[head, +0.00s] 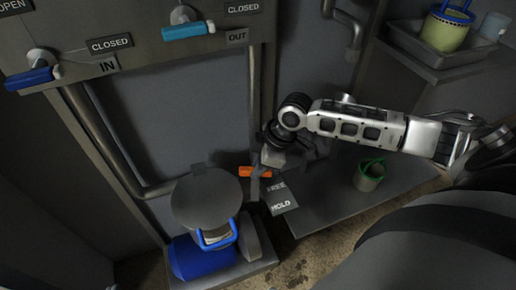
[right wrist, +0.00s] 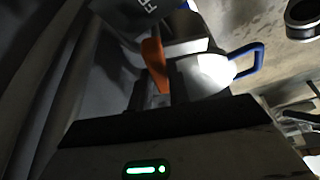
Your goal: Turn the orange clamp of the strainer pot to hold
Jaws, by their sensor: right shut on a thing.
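The orange clamp (head: 250,171) sticks out to the left of my right gripper (head: 264,172), beside a plate (head: 282,198) marked FREE and HOLD. The clamp lies on the FREE side of the plate. In the right wrist view, the clamp (right wrist: 154,55) runs up from between the fingers of my right gripper (right wrist: 155,92), which is shut on it. The strainer pot (head: 206,197) stands left of the clamp, with a round grey lid and a blue handle (head: 216,236). The blue handle also shows in the right wrist view (right wrist: 248,62). My left gripper is out of view.
Blue valve handles (head: 30,76) (head: 188,31) and pipes are on the wall at upper left. A green cup (head: 370,175) stands on the grey shelf at right. A tray (head: 415,45) with a yellow-green pot (head: 446,27) is at upper right.

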